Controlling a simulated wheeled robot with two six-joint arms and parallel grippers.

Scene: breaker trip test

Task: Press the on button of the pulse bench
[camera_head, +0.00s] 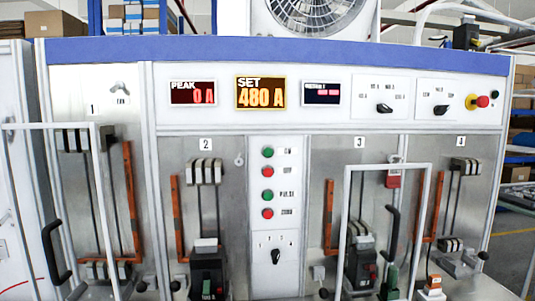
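The pulse bench (230,140) is a white and grey panel with a blue top edge, facing me. In its centre column is a vertical row of buttons. The top green button (268,153) has a small label that seems to read ON. Below it are a red button (268,172), a second green button (268,195) whose label looks like PULSE, and a lower red button (268,213). Nothing covers the buttons. The PEAK display (193,93) reads 0 A and the SET display (261,93) reads 480 A. Neither of my grippers is in view.
White-framed guards with black handles stand before the left bay (102,200) and bay 3 (346,220). A black breaker (207,272) sits low in bay 2. A rotary knob (277,256) is below the buttons. A red emergency stop (482,101) is upper right.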

